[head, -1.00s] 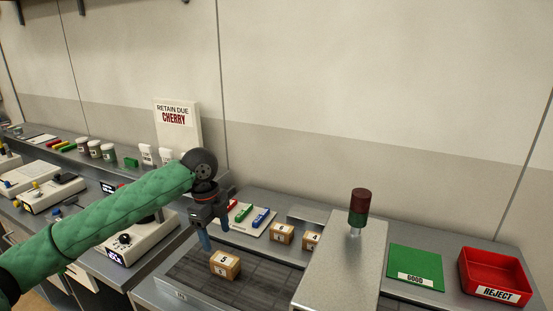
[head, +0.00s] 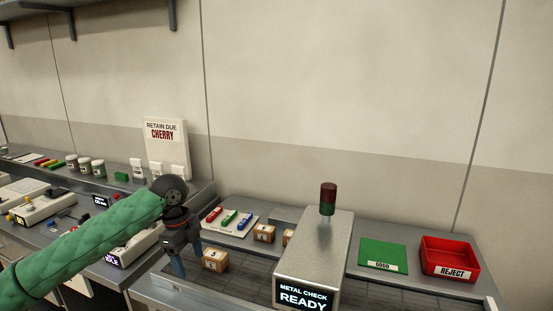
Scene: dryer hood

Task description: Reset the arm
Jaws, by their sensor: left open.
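My left arm comes in from the left in a green quilted sleeve. Its left gripper (head: 187,259) points down with blue fingers, open and empty. It hangs at the IN end of the conveyor (head: 248,274), just left of a wooden block marked 5 (head: 215,260). A gap between the fingers and the block is hard to judge. My right gripper is not in view.
The metal check hood (head: 313,258) reads READY and carries a red-and-green lamp (head: 328,198). Another block (head: 264,233) stands behind the conveyor, by a board of coloured pieces (head: 246,227). A green GOOD mat (head: 383,252) and red REJECT tray (head: 450,255) lie right.

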